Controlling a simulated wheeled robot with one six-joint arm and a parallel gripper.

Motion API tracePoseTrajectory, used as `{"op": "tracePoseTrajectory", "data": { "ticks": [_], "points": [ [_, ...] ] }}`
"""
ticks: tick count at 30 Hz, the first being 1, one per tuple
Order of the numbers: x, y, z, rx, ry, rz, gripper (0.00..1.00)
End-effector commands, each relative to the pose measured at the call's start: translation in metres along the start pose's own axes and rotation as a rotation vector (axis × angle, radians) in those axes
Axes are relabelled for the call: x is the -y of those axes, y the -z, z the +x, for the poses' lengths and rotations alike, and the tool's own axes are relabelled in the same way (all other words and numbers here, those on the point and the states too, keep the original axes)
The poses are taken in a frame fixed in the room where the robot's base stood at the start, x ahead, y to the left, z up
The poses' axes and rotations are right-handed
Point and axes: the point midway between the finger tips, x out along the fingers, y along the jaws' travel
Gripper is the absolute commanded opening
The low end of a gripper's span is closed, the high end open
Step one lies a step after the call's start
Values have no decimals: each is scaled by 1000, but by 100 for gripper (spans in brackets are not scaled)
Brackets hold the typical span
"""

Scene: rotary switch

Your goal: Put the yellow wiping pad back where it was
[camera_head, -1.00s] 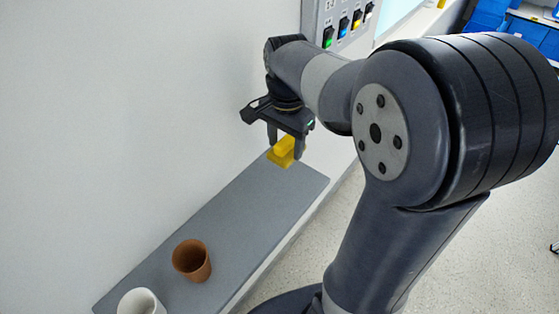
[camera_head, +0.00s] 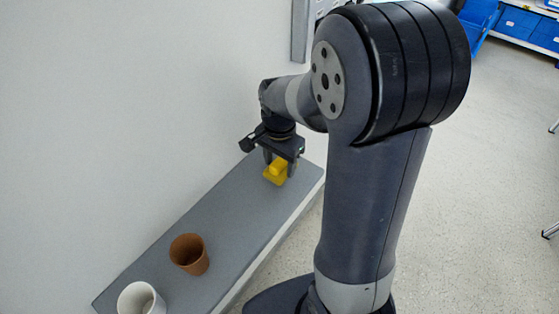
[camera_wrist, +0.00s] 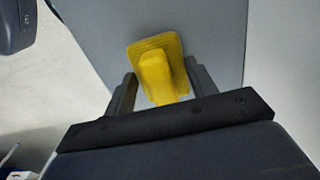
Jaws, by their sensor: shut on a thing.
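The yellow wiping pad (camera_head: 275,173) is a flat yellow base with a raised grip. My gripper (camera_head: 280,166) points down over the far end of the grey shelf (camera_head: 222,205) and is shut on the pad. In the wrist view the pad (camera_wrist: 156,68) sits between the two fingers of my gripper (camera_wrist: 160,88), with its base towards the shelf surface (camera_wrist: 205,30). I cannot tell whether the base touches the shelf.
A brown cup (camera_head: 189,254) and a white cup (camera_head: 141,298) stand on the near part of the shelf. A white wall (camera_head: 130,110) runs along the shelf's left side. The shelf between the pad and the brown cup is clear.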

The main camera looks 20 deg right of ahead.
Motion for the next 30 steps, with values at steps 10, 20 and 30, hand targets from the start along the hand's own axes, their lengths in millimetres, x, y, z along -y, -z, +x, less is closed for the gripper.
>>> {"op": "tracePoseTrajectory", "data": {
  "ticks": [10, 20, 30],
  "points": [
    [0, 0, 2, 0, 0, 0, 75],
    [0, 0, -4, 0, 1, 0, 75],
    [1, 1, -68, -4, 5, 0, 75]
  ]
}}
